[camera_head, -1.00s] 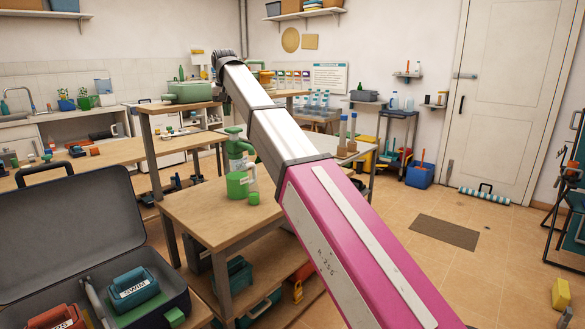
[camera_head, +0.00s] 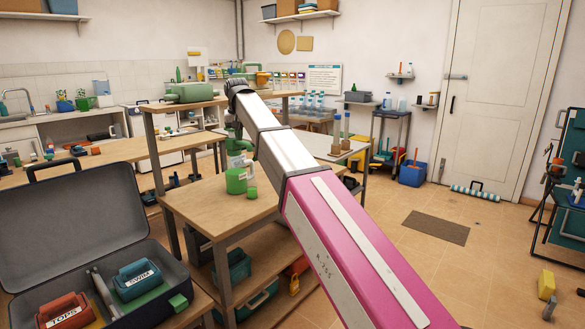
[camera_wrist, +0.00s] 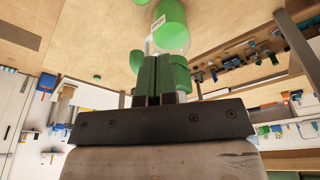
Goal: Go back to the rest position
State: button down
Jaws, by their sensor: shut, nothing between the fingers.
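My gripper (camera_wrist: 158,65) shows in the wrist view with its two dark fingers together and nothing between them. Beyond the fingertips are a green container (camera_wrist: 172,22) and a small white label. In the head view, my pink and white arm reaches up and left over the wooden workbench, and its far end bends down beside the green items there. My fingers are not clearly visible in the head view.
The wooden workbench (camera_head: 205,214) has tool cases on its lower shelf. An open grey case (camera_head: 68,222) at the left holds a red box (camera_head: 65,312) and a blue box (camera_head: 136,280).

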jog(key=s+d+f+m+g, duration=0.1)
jog(key=s+d+f, duration=0.2)
jog(key=d+f, duration=0.9)
jog(key=s+d+f+m, duration=0.1)
jog(key=s+d+f, duration=0.2)
jog(key=d+f, duration=0.95)
jog(key=s+d+f, duration=0.4)
jog(key=s+f, duration=0.2)
jog(key=f, duration=0.2)
jog(key=s+d+f+m+g, duration=0.1)
jog(key=s+d+f, duration=0.4)
jog(key=s+f, duration=0.2)
jog(key=s+d+f, duration=0.5)
jog(key=s+f, duration=0.1)
jog(key=f, duration=0.3)
jog(key=shift+s+d+m+h, duration=0.25)
jog(key=shift+s+m+h, duration=0.05)
jog(key=shift+s+h, duration=0.1)
jog(key=shift+w, duration=0.1)
